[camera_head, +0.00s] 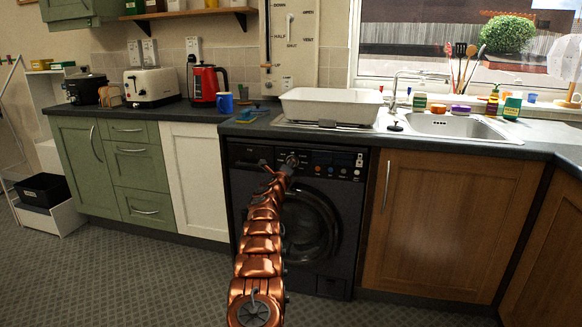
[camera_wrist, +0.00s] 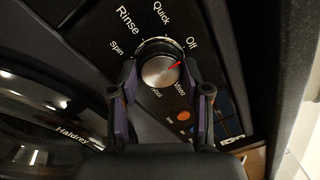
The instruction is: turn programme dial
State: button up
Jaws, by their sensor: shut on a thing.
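The programme dial (camera_wrist: 159,71) is a round silver knob with a red pointer mark, on the dark washing machine panel. Labels around it read Spin, Rinse, Quick, Off and others partly covered. The red mark points to the right, between Off and a lower label. My gripper (camera_wrist: 160,76) is shut on the dial, one finger on each side of it. In the head view my copper arm reaches the black washing machine (camera_head: 335,268), with my gripper (camera_head: 291,161) at its control panel. The dial is hidden there behind the gripper.
Beside the dial on the panel is an orange button (camera_wrist: 184,116). The round door (camera_wrist: 45,125) bulges at the left. A worktop (camera_head: 232,128) overhangs the machine, and a wooden cupboard (camera_head: 430,225) stands to its right. The floor (camera_head: 150,275) in front is clear.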

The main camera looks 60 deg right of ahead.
jog(key=shift+m, duration=0.5)
jog(key=o, duration=1.2)
jog(key=shift+c, duration=0.2)
jog(key=shift+a, duration=0.2)
jog(key=v, duration=0.7)
dwell(0.4)
jog(key=shift+s, duration=0.15)
